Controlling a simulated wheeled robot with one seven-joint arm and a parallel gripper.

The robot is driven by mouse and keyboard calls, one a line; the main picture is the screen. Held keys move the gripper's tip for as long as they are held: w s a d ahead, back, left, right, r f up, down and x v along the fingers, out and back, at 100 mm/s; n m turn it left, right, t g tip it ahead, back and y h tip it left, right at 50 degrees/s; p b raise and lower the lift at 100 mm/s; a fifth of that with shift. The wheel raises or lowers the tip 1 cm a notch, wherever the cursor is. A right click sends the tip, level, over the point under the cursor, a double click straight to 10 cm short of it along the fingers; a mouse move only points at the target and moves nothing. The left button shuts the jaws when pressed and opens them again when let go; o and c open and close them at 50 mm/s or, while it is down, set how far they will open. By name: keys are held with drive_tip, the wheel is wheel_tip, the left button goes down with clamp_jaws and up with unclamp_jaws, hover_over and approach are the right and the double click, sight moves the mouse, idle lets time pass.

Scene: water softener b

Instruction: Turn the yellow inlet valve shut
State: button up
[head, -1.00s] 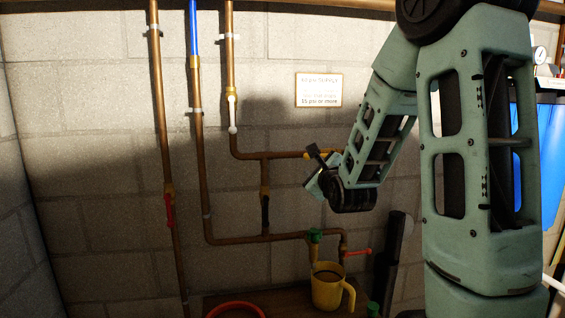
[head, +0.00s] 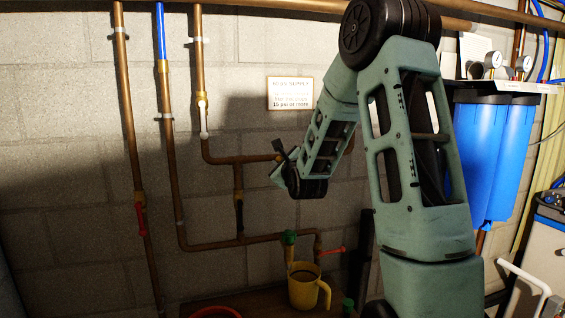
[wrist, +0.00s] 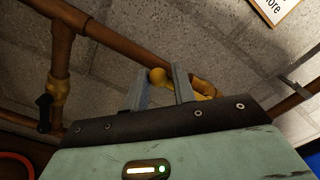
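The yellow inlet valve (wrist: 203,88) sits on the upper horizontal copper pipe. In the wrist view its yellow rounded handle end (wrist: 158,76) shows between my fingertips, with a visible gap on the right. In the head view only a small yellow bit (head: 280,157) shows beside my wrist; my arm hides the rest. My gripper (wrist: 161,75) is open, its two grey fingers apart at the pipe. I cannot tell whether a finger touches the handle. In the head view my gripper (head: 277,166) is small and partly hidden by my wrist.
A black-handled valve (head: 239,217) is on the vertical pipe left of my gripper. A red-handled valve (head: 140,217) is further left. Below stand a green valve (head: 289,238), a small red handle (head: 332,250) and a yellow mug (head: 303,288). Blue filter housings (head: 490,150) are at right.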

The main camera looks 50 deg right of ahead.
drive_tip(key=shift+s+f, duration=0.1)
drive_tip(key=shift+f, duration=0.1)
drive_tip(key=shift+s+d+r+p, duration=0.15)
drive_tip(key=shift+r+p, duration=0.65)
drive_tip(key=shift+r, duration=0.45)
drive_tip(key=shift+c, duration=0.5)
drive_tip(key=shift+d, duration=0.1)
drive_tip(key=shift+s+d+r+p, duration=0.15)
drive_tip(key=shift+d+r+p, duration=0.15)
drive_tip(key=shift+r, duration=0.3)
drive_tip(key=shift+s+d+r+p, duration=0.15)
drive_tip(key=shift+r+p, duration=0.25)
drive_tip(key=shift+r, duration=0.2)
